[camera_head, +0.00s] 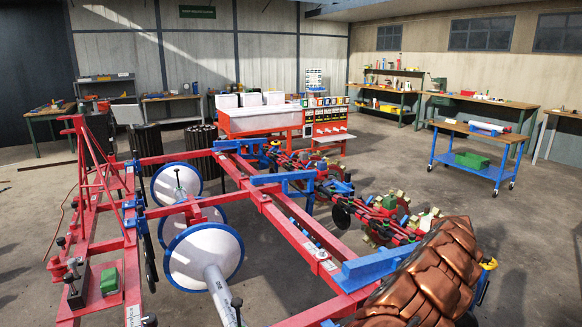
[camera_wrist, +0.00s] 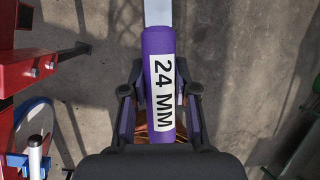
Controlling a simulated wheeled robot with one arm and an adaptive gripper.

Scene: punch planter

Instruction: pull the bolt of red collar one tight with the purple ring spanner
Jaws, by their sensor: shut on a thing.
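The purple ring spanner (camera_wrist: 160,60) shows in the wrist view, its purple handle sleeve marked "24 MM". A pale steel shank runs up from the sleeve and leaves the top of the view. The ring end is out of view. My gripper (camera_wrist: 160,92) is shut on the purple sleeve, with one finger on each side. I cannot make out the gripper or the spanner in the head view. The red planter frame (camera_head: 270,213) fills the middle of the head view. I cannot tell which part is red collar one, and its bolt is not distinguishable.
White discs (camera_head: 205,257) stand at the left of the frame, and a large copper-brown ribbed wheel (camera_head: 430,270) at the lower right. A blue trolley (camera_head: 470,160) stands behind. The red structure (camera_wrist: 45,55) is left of the spanner in the wrist view. Bare floor (camera_wrist: 260,60) lies right.

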